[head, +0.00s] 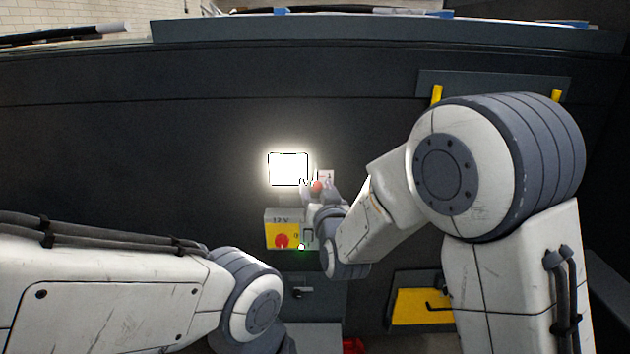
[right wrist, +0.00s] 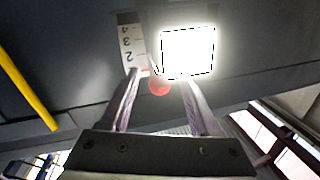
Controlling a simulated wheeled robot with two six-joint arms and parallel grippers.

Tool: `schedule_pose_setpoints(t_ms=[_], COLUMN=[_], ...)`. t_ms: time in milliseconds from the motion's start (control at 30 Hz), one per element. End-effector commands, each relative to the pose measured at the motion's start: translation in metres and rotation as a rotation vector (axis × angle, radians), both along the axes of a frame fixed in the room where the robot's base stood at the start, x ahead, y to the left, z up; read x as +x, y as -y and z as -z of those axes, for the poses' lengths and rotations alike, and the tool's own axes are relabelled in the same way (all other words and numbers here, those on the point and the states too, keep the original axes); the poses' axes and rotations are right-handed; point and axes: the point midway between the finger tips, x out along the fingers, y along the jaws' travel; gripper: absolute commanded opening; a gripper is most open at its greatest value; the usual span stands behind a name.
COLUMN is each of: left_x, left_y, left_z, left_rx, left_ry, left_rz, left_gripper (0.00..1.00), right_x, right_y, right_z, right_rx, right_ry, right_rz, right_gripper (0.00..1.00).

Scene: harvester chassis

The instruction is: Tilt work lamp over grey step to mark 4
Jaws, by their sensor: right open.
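The work lamp (head: 288,169) is lit, a bright white square on the dark chassis wall. It also shows in the right wrist view (right wrist: 188,52). Beside it is a white scale plate (right wrist: 131,45) with 2, 3 and 4 readable; its low end is partly hidden by a finger. A red ball-shaped knob (right wrist: 158,87) sits below the lamp. My right gripper (right wrist: 162,78) is open, its fingers on either side of the knob; contact cannot be told. In the head view the right gripper (head: 314,192) is small and partly hidden. My left gripper is out of sight.
A yellow 12 V box (head: 281,228) with a red knob is below the lamp. A grey surface (head: 312,338), possibly the step, lies at the bottom. A yellow panel (head: 420,307) is lower right. Yellow bars (head: 437,94) stand out at upper right. The wall left of the lamp is clear.

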Motion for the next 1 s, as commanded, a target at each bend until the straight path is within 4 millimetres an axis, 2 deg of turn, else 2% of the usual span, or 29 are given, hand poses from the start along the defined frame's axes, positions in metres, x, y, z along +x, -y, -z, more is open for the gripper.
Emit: schedule_pose_setpoints(t_ms=[300,467,1000], left_x=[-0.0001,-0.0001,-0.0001], left_y=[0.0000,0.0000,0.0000], left_z=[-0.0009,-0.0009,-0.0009], left_rx=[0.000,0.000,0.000], left_ry=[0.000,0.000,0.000], left_rz=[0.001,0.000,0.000], left_gripper=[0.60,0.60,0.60], right_x=[0.0027,0.0026,0.0025], right_y=[-0.0005,-0.0006,-0.0002], right_z=[0.0010,0.0009,0.0007], right_rx=[0.000,0.000,0.000], right_ry=[-0.001,-0.001,-0.001], right_rz=[0.000,0.000,0.001], right_gripper=[0.62,0.01,0.00])
